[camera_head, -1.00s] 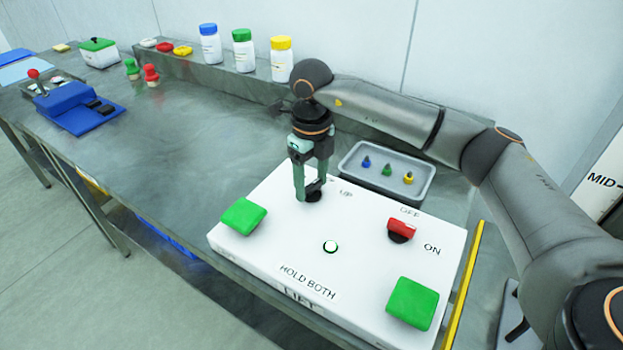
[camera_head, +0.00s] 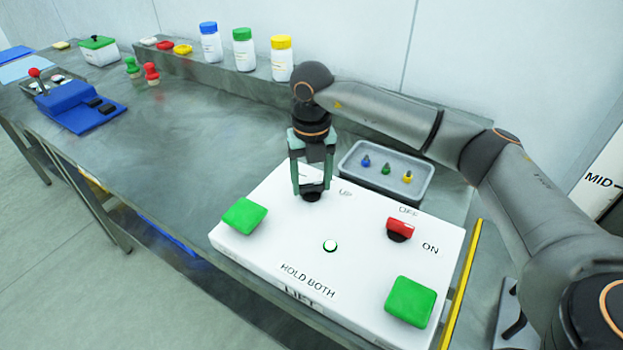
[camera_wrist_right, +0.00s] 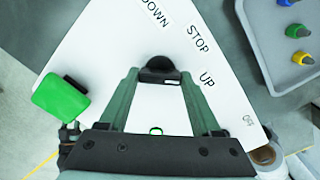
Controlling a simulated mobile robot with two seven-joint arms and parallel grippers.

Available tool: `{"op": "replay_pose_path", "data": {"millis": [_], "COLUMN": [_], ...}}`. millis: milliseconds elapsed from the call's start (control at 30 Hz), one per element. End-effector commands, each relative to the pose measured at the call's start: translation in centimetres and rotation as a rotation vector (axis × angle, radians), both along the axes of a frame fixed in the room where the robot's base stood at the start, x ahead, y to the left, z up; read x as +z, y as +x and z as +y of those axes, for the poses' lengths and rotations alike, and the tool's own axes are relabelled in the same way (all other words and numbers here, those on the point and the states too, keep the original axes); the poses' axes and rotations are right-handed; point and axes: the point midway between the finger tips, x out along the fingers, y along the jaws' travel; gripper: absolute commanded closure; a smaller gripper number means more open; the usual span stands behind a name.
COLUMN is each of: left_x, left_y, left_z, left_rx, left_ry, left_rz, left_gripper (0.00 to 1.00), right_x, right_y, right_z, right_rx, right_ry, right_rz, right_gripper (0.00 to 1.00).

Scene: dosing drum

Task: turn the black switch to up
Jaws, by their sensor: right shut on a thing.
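The white control box (camera_head: 280,250) stands on the bench, and its black switch (camera_head: 312,197) is near the far left edge of its top. My right gripper (camera_head: 311,189) points straight down, with one finger on each side of the switch, and is shut on it. In the right wrist view the black switch (camera_wrist_right: 160,66) sits between the two fingertips (camera_wrist_right: 160,77). The labels DOWN, STOP and UP (camera_wrist_right: 207,79) lie around it. The fingers partly cover the switch, so I cannot tell exactly which label it points at. My left gripper is not in view.
Bottles (camera_head: 244,49) stand on the rear ledge.

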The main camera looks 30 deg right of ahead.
Motion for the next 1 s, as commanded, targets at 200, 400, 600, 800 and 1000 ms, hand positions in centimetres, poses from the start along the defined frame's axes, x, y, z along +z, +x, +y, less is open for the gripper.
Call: {"op": "replay_pose_path", "data": {"millis": [200,400,600,800,1000], "left_x": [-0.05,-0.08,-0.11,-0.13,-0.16], "left_y": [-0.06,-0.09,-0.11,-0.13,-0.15], "left_z": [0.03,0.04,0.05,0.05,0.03], "left_rx": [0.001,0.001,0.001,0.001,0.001], "left_ry": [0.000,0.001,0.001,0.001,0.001], "left_rz": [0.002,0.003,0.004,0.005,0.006], "left_gripper": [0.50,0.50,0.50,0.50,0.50], "right_x": [0.11,0.11,0.08,0.04,0.46], "right_y": [0.07,0.08,0.05,0.03,0.06], "right_z": [-0.03,-0.03,-0.03,-0.03,-0.02], "right_rx": [-0.012,-0.012,-0.011,-0.009,-0.009], "right_ry": [0.000,0.000,0.000,0.000,0.000], "right_rz": [-0.003,-0.003,-0.002,-0.001,-0.002], "right_gripper": [0.91,0.91,0.14,0.05,0.05]}}
